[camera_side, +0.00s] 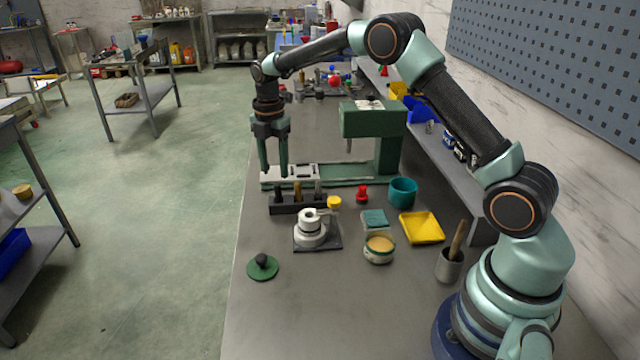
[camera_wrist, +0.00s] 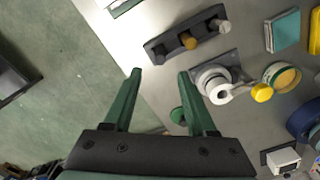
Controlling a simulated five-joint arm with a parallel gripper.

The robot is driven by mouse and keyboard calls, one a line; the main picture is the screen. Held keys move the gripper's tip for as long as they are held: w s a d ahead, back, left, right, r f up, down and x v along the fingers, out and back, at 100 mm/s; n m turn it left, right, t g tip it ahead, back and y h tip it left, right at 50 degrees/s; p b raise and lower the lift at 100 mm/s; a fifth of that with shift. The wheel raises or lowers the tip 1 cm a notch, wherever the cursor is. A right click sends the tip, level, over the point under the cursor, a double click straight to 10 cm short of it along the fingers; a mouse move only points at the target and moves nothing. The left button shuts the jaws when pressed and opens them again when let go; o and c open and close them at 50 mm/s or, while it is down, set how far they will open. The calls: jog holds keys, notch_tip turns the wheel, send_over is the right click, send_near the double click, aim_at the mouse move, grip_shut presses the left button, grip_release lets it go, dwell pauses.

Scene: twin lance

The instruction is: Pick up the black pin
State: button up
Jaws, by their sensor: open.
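A dark rack (camera_side: 298,207) on the bench holds three upright pins in a row. The black pin (camera_side: 278,193) is at its left end, beside a brown pin (camera_side: 297,191) and a grey pin (camera_side: 318,190). In the wrist view the rack (camera_wrist: 174,43) lies beyond my fingertips, and the black pin (camera_wrist: 160,49) is a dark shape at its left end, hard to tell from the rack. My gripper (camera_side: 274,173) is open and empty, pointing down above the rack's left end. It also shows in the wrist view (camera_wrist: 159,73), fingers apart.
A green press (camera_side: 375,122) stands behind the rack. A white spool on a grey plate (camera_side: 332,243) is in front of it. A green disc with a black knob (camera_side: 262,268), a teal cup (camera_side: 403,191) and a yellow tray (camera_side: 422,228) are nearby. The bench's left edge is close.

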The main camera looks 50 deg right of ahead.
aim_at(277, 184)
jog(key=shift+d+f, duration=0.2)
jog(key=shift+f, duration=1.45)
jog(key=shift+d+f, duration=0.15)
jog(key=shift+f, duration=1.5)
grip_shut()
